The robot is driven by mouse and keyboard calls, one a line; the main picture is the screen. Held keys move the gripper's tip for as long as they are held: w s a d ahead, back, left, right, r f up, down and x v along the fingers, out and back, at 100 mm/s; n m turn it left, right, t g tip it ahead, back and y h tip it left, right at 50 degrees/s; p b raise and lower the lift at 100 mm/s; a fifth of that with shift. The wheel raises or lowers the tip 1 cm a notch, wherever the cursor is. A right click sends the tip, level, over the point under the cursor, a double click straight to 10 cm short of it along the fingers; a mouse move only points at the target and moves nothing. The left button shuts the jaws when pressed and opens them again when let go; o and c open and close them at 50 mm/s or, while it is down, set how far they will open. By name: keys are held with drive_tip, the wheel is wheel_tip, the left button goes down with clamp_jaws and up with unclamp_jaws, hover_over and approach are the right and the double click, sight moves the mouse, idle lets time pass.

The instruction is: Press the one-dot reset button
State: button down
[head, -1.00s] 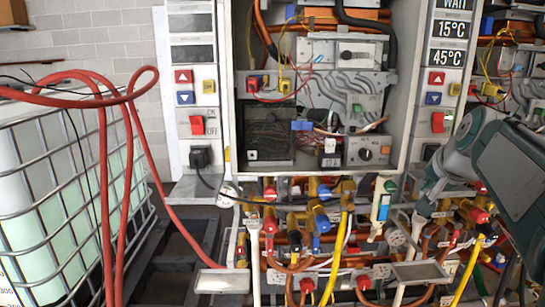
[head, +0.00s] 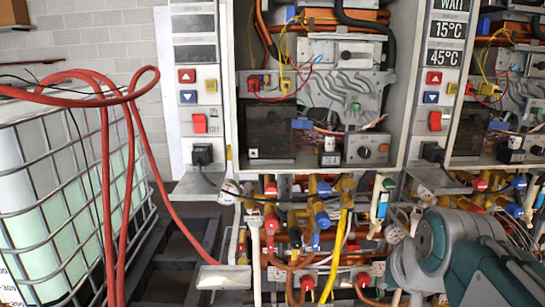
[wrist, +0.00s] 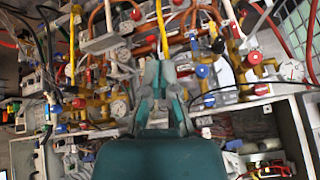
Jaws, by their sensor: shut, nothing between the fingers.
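I cannot make out a button with a one-dot mark in any view. In the head view, the left control panel has a red up-arrow button (head: 186,76), a blue down-arrow button (head: 187,97), a small yellow button (head: 211,86) and a red rocker switch (head: 199,123). The right panel has a matching red up-arrow button (head: 433,77), blue down-arrow button (head: 431,98) and red switch (head: 435,121). My gripper (wrist: 160,68) shows in the wrist view, shut and empty, over pipes and valves. I cannot make out its fingertips in the head view.
An open heater box (head: 228,130) stands in the middle, with wires and a knob (head: 365,152) inside. Pipes and valves crowd below it. Red hose (head: 103,190) loops before a caged white tank (head: 50,190) at left. My arm fills the lower right.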

drive_tip(key=s+a+f+n+g, duration=0.1)
drive_tip(key=s+a+f+n, duration=0.2)
drive_tip(key=s+f, duration=0.5)
drive_tip(key=shift+s+f, duration=0.4)
drive_tip(key=shift+s, duration=0.4)
drive_tip(key=shift+a, duration=0.1)
